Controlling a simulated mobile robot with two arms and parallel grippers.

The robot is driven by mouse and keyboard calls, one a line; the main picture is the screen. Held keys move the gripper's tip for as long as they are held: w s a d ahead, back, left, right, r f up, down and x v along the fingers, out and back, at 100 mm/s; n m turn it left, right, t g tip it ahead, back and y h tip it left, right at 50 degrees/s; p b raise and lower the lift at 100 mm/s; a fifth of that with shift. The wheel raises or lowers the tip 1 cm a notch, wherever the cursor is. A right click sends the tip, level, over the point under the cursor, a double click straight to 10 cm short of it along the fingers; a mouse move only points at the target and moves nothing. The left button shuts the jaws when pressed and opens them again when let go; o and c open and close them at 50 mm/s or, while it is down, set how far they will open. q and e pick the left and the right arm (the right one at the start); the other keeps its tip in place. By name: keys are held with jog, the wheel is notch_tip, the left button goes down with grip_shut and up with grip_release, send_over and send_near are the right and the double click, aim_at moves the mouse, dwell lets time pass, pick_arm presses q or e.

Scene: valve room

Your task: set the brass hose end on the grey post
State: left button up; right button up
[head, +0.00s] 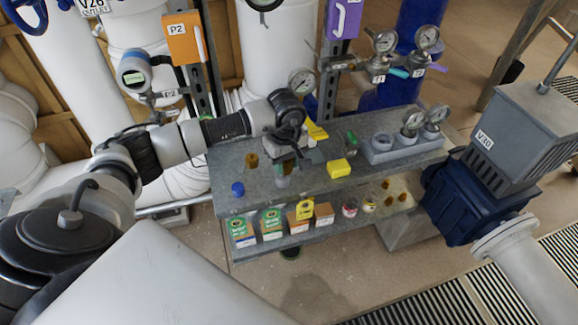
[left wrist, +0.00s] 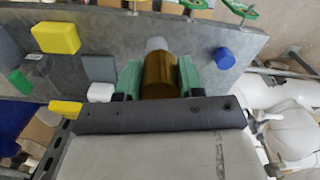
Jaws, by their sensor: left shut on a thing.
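The brass hose end (left wrist: 159,75) is a gold-brown cylinder between the green-padded fingers of my left gripper (left wrist: 160,80) in the left wrist view. The gripper is shut on it. A pale grey rounded top, which looks like the grey post (left wrist: 156,43), shows just beyond the brass end. I cannot tell whether they touch. In the head view my left gripper (head: 285,160) points down over the grey bench, with the grey post (head: 283,182) just below it. There the fingers mostly hide the held hose end. My right gripper is not in view.
On the bench (head: 230,168) stand a brass-coloured piece (head: 251,160), a blue cap (head: 238,189), a yellow block (head: 340,168) and a grey gauge holder (head: 380,154). Small boxes (head: 271,223) stand on the lower shelf.

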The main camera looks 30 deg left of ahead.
pick_arm(q)
jog(key=w+a, duration=0.1)
jog(key=w+a+f+b, duration=0.1)
jog(key=a+b, duration=0.1)
jog(key=shift+w+f, duration=0.35)
jog(key=shift+w, duration=0.05)
notch_tip(320, 180, down, 2)
jog(key=shift+a+f+b, duration=0.1)
jog(key=shift+b, duration=0.85)
jog(key=shift+f, duration=0.1)
jog(key=shift+f+b, duration=0.1)
jog(key=shift+b, duration=0.35)
jog(key=shift+f+b, duration=0.25)
jog(key=shift+b, duration=0.05)
dwell(0.6)
